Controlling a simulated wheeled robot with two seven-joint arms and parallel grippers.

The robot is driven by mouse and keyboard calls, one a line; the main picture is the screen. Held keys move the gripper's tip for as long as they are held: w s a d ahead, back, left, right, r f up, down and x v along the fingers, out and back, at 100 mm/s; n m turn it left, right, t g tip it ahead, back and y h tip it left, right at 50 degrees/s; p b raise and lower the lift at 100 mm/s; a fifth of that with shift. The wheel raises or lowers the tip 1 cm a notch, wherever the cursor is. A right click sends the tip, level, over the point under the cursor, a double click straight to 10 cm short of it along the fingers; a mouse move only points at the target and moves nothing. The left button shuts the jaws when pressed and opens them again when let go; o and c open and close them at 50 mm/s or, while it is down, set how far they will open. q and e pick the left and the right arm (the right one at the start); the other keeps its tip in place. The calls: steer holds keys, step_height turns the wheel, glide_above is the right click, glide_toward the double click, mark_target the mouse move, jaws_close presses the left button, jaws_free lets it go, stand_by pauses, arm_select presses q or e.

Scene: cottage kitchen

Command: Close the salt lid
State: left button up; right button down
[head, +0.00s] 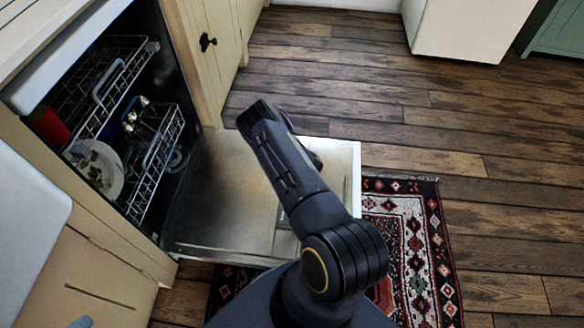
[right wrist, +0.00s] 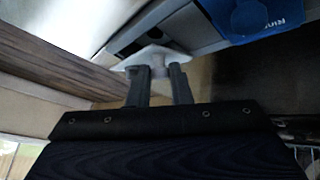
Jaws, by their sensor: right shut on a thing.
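In the right wrist view, a white flared piece (right wrist: 160,55), apparently the salt lid, is at the tips of my right gripper (right wrist: 160,74). The two dark fingers are a little apart with the white piece between their tips, and the gripper is shut on it. Behind it is a grey panel (right wrist: 195,30). Whether the lid is seated or raised cannot be told. In the head view, a dark arm of mine reaches over the open dishwasher door (head: 215,200) and hides part of it. No gripper fingers show there. My left gripper is not in view.
A blue piece with white lettering (right wrist: 265,15) is on the grey panel. The dishwasher holds a lower rack (head: 160,150), a white plate (head: 95,165) and a red item (head: 48,127). A patterned rug (head: 415,240) lies right of the door. The wooden floor (head: 400,125) beyond is clear.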

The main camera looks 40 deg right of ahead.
steer(key=shift+s+d+f+m+t+y+b, duration=0.35)
steer(key=shift+f+t+y+b, duration=0.15)
steer(key=shift+t, duration=0.25)
steer(key=shift+s+d+f+m+t+y+b, duration=0.25)
steer(key=shift+f+m+t+y+b, duration=0.2)
steer(key=shift+t, duration=0.3)
steer(key=c, duration=1.3)
jaws_free()
steer(key=shift+a, duration=0.1)
steer(key=p+v, duration=0.2)
steer(key=v, duration=0.5)
steer(key=shift+p, duration=0.4)
steer(key=shift+s+r, duration=0.25)
steer(key=shift+s, duration=0.1)
steer(key=shift+w+r, duration=0.1)
